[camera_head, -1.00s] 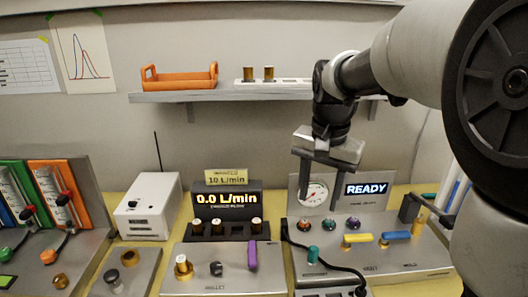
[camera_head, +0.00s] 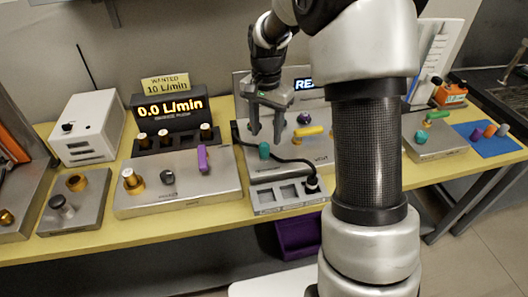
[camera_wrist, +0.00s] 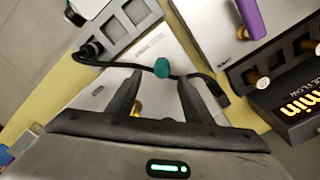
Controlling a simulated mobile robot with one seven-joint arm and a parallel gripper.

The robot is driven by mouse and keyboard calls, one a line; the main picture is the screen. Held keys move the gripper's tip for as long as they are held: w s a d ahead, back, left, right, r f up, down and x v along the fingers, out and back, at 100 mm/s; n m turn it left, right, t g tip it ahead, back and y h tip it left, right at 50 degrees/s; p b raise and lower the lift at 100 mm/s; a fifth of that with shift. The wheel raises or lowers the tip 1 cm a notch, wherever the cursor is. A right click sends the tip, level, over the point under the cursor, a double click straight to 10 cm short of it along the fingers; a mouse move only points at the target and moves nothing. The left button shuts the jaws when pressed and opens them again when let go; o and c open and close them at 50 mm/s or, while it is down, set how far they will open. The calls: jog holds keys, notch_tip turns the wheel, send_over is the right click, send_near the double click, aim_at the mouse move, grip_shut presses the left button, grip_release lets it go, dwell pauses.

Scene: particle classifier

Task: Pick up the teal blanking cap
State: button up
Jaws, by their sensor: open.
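The teal blanking cap (camera_head: 264,151) stands upright at the front left of the grey panel with the READY display, near a black cable. It also shows in the wrist view (camera_wrist: 162,68), centred between and just past my fingertips. My gripper (camera_head: 266,136) points down over this panel, just behind and above the cap in the head view. Its two fingers are apart with nothing between them; they also show in the wrist view (camera_wrist: 161,80). I cannot tell the exact height of the fingertips over the cap.
The black cable (camera_head: 291,161) loops close by the cap to a tray with square wells (camera_head: 270,211). A yellow handle (camera_head: 310,131) lies to the right. A purple lever (camera_head: 203,158) stands on the left panel. A blue mat (camera_head: 487,143) with pegs is at far right.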

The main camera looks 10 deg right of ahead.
aim_at(264, 144)
jog(key=f, duration=0.4)
jog(key=f+b, duration=0.1)
jog(key=shift+a+f, duration=0.3)
jog(key=shift+f, duration=0.1)
jog(key=c, duration=1)
